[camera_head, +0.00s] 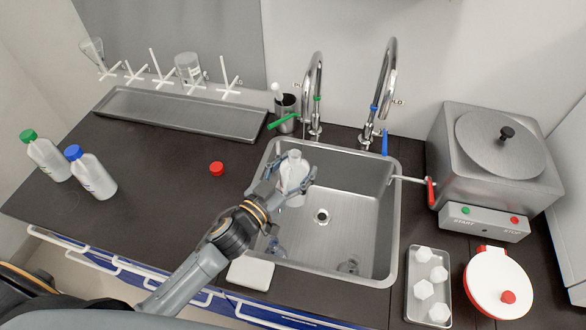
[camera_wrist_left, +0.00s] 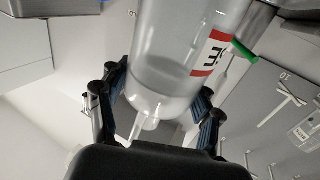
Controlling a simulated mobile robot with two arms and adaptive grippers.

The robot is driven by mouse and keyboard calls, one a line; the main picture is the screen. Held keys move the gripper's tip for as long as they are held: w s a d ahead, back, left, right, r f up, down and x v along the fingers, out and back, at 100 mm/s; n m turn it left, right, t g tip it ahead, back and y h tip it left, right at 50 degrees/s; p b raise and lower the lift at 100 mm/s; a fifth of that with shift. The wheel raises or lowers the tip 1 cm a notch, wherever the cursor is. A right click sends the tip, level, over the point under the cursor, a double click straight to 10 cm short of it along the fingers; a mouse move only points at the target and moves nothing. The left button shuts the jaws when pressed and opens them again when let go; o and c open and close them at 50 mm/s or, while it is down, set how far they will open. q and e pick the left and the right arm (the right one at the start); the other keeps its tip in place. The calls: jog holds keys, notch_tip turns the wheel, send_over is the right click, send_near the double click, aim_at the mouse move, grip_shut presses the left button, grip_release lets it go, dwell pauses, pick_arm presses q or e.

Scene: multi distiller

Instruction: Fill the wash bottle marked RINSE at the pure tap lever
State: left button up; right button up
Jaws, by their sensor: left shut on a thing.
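My left gripper (camera_head: 293,180) is shut on a translucent white bottle (camera_head: 294,168) and holds it over the left part of the sink (camera_head: 345,215). In the left wrist view the bottle (camera_wrist_left: 180,60) has a red and white label (camera_wrist_left: 212,52), with only a few letters readable. A line across its wall looks like a liquid level. The left tap (camera_head: 316,90), with a green lever (camera_head: 284,121), stands behind the bottle. The right tap (camera_head: 385,85) has a blue lever (camera_head: 385,143). I cannot read which tap is pure. My right gripper is not in view.
A red cap (camera_head: 217,169) lies on the counter left of the sink. Two bottles, green-capped (camera_head: 47,158) and blue-capped (camera_head: 92,175), stand at the far left. A steel distiller (camera_head: 490,160) with a red lever (camera_head: 431,192) stands at right. Glassware lies in the sink.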

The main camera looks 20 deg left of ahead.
pick_arm(q)
jog(key=w, duration=0.6)
jog(key=shift+b, duration=0.3)
jog(key=shift+w+r, duration=0.1)
dwell(0.8)
jog(key=shift+w, duration=1.25)
dwell(5.0)
